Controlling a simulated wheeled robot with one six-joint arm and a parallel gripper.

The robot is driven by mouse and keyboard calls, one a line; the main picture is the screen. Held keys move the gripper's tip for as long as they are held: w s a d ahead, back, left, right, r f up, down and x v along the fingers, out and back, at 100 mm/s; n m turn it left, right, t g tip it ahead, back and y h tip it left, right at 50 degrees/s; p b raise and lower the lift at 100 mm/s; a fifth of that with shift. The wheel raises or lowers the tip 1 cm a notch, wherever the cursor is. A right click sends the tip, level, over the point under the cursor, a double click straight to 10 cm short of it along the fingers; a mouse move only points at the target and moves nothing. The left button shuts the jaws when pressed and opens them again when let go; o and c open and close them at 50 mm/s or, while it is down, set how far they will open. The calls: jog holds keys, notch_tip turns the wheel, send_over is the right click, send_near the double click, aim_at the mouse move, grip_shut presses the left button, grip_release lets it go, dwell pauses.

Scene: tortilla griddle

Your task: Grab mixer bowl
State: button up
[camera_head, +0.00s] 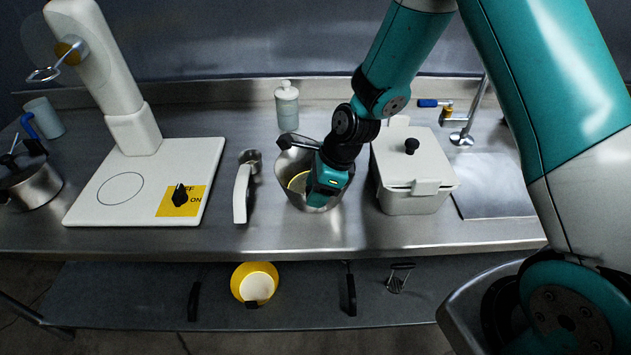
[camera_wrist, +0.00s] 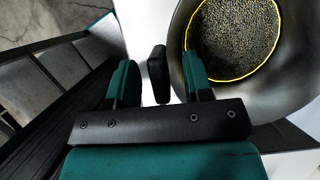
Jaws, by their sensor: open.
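The mixer bowl (camera_head: 294,163) is a grey metal bowl on the counter, centre of the head view. My gripper (camera_head: 325,195) is at its right front side and hides part of it. In the wrist view the bowl (camera_wrist: 295,92) fills the right side, with a yellow-rimmed, speckled grainy area (camera_wrist: 233,35) inside it. My gripper (camera_wrist: 161,82) is open there, its right finger overlapping the bowl's edge in the picture. A black rounded piece (camera_wrist: 158,75) shows between the fingers, beside the bowl. I cannot tell whether it is the bowl's handle or whether anything touches it.
A white lidded box (camera_head: 413,203) stands close right of the bowl. A white handled tool (camera_head: 242,193) lies left of it, then the white stand's base (camera_head: 95,203). A tap (camera_head: 463,138) is at right. A yellow bowl (camera_head: 239,281) sits on the lower shelf.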

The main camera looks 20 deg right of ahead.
grip_shut()
jog(key=shift+r, duration=0.15)
